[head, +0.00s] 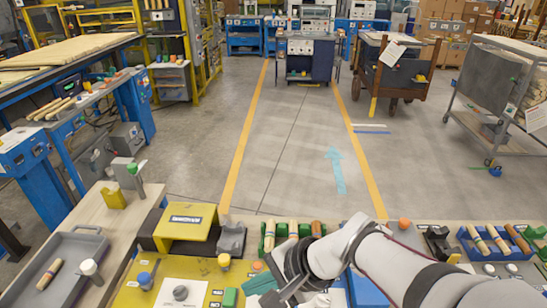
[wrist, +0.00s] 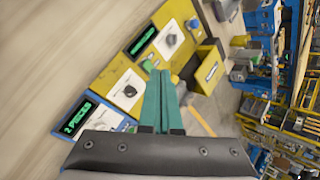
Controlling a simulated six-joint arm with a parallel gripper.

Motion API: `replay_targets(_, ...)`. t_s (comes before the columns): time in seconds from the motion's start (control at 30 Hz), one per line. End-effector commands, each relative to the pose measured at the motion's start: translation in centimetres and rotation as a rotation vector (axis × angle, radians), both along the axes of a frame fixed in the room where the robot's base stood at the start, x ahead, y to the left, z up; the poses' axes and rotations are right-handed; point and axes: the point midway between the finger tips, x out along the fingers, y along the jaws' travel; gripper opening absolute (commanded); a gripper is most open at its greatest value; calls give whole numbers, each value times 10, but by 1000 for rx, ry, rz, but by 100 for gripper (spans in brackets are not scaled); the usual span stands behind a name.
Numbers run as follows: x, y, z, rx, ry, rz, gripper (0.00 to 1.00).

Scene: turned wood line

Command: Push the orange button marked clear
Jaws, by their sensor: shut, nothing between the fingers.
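In the head view, a small orange cap (head: 256,266) stands at the right part of the yellow panel (head: 130,296). Another orange cap (head: 405,223) stands farther right on the bench, past my arm. I cannot read the word clear on either. My gripper (head: 272,299) is at the bottom of the head view, close to the yellow panel's right side and partly cut off. In the wrist view, my gripper's teal fingers (wrist: 160,72) are together and hold nothing. They point over the yellow panel (wrist: 117,77), near a green button (wrist: 148,64). I cannot make out an orange button there.
The wrist view shows a dark knob (wrist: 127,91) on a white plate and a lit "2 PIECES" display (wrist: 78,118). In the head view, a yellow box (head: 187,222) and a green tray of turned handles (head: 269,238) stand behind the panel. A grey tray (head: 75,245) lies at left.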

Motion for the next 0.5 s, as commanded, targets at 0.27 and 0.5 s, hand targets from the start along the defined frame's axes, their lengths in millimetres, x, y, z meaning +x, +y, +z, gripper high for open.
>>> replay_targets(0.27, 125, 27, -39, 193, 30, -403, 0)
replay_targets(0.5, 184, 19, -96, 225, 97, -702, 0)
